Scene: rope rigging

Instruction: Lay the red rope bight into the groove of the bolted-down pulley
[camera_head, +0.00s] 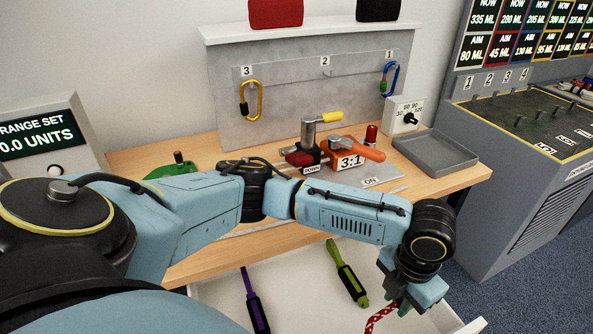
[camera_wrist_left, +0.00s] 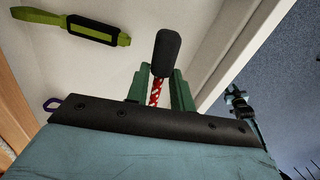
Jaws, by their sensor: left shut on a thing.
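My left gripper (camera_head: 400,305) is low at the right end of the open drawer. In the left wrist view its green fingers (camera_wrist_left: 160,92) are shut on the red rope (camera_wrist_left: 155,92), which is red and white with a black sleeve (camera_wrist_left: 168,52). In the head view, part of the red rope (camera_head: 381,317) hangs from the gripper over the drawer. I cannot make out the bolted-down pulley for certain; my left arm hides part of the bench. A small blue and black part (camera_wrist_left: 238,102), possibly my right gripper, shows in the left wrist view.
The white drawer (camera_head: 215,292) holds a green strap (camera_head: 347,273) and a purple strap (camera_head: 254,300). On the bench (camera_head: 470,172) stand an orange 3:1 device (camera_head: 350,152), a yellow-handled post (camera_head: 308,130) and a grey tray (camera_head: 436,153). Carabiners hang on the back panel.

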